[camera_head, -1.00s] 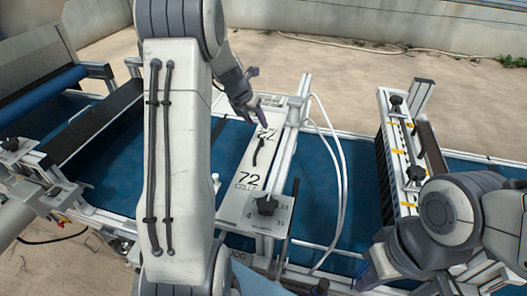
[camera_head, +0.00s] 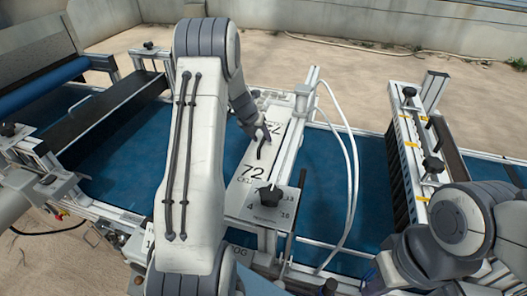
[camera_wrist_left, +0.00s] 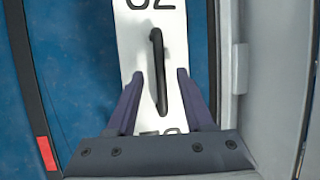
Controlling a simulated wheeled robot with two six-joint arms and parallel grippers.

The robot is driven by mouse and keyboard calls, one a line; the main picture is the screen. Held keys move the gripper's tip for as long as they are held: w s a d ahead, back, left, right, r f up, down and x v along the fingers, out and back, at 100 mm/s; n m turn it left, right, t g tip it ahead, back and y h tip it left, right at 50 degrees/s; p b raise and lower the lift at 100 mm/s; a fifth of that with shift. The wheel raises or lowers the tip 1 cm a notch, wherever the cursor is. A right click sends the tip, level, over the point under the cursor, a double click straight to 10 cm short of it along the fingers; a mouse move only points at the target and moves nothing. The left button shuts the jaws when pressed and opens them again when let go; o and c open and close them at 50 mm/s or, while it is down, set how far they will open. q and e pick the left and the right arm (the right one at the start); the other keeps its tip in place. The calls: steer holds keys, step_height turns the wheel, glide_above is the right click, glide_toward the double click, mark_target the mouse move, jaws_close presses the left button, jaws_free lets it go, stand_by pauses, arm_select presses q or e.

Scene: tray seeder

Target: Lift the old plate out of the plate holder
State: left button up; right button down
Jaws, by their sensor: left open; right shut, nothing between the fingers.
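The old plate (camera_head: 247,187) is a white strip marked 72, lying in the plate holder (camera_head: 291,135), a metal frame across the blue belt. Its black bar handle (camera_head: 264,147) also shows in the left wrist view (camera_wrist_left: 158,75). My left gripper (camera_head: 261,134) is open at the handle. In the wrist view its two purple fingers (camera_wrist_left: 160,74) stand on either side of the handle, with gaps between. My left arm hides part of the belt beside the plate. My right gripper (camera_head: 371,274) is shut and empty at the lower right, away from the plate, partly hidden by its arm.
A black knob (camera_head: 269,196) stands on the holder's near end. White hoses (camera_head: 350,165) loop up to its right. A second metal frame with yellow marks (camera_head: 408,150) crosses the belt further right. Bare blue belt (camera_head: 375,170) lies between the frames.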

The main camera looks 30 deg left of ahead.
arm_select(q)
steer(key=shift+x, duration=1.35)
jaws_close()
steer(key=shift+w+r, duration=0.1)
